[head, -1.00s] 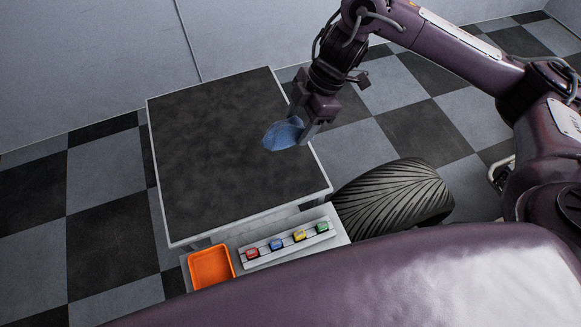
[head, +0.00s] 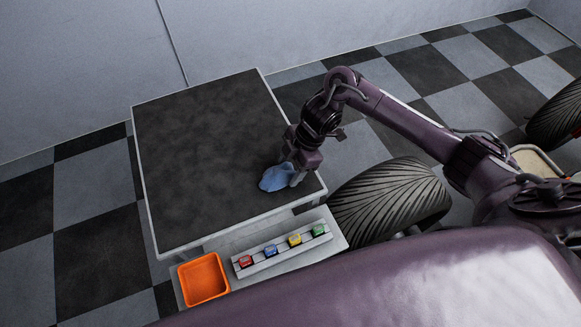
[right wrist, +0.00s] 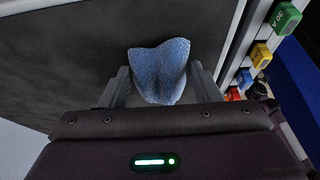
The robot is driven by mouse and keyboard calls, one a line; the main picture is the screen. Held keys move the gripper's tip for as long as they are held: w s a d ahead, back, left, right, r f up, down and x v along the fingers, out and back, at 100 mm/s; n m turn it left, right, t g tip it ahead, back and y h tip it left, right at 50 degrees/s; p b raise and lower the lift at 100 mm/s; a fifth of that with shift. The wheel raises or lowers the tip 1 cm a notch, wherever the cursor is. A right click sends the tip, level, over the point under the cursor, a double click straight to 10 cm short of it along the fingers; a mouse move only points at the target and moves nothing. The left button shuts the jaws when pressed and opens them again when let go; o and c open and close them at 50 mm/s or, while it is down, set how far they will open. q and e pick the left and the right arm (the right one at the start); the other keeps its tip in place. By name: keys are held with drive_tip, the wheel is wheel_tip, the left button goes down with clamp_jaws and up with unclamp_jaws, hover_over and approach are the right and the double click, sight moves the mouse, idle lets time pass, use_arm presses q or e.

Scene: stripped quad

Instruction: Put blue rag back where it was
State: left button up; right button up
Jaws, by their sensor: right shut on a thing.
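The blue rag (head: 275,179) is a crumpled light-blue cloth at the right front part of the dark table top (head: 200,150). My right gripper (head: 290,178) is shut on it. In the right wrist view the rag (right wrist: 159,70) bulges out between the two fingers (right wrist: 160,88), with the dark table top (right wrist: 60,60) behind it. I cannot tell whether the rag touches the table top. My left gripper is not in view.
An orange tray (head: 203,278) sits on a lower grey shelf (head: 225,247) at the table's front. Beside it a rail holds red (head: 246,261), blue (head: 271,251), yellow (head: 295,240) and green (head: 319,230) blocks. A black tyre (head: 390,205) stands right of the table. Most of the table top is clear.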

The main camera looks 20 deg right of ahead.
drive_tip(key=shift+f, duration=0.35)
drive_tip(key=o, duration=0.9)
drive_tip(key=p+v, duration=0.1)
drive_tip(key=v, duration=1.1)
drive_tip(key=shift+r+p, duration=0.1)
drive_tip(key=shift+p, duration=0.2)
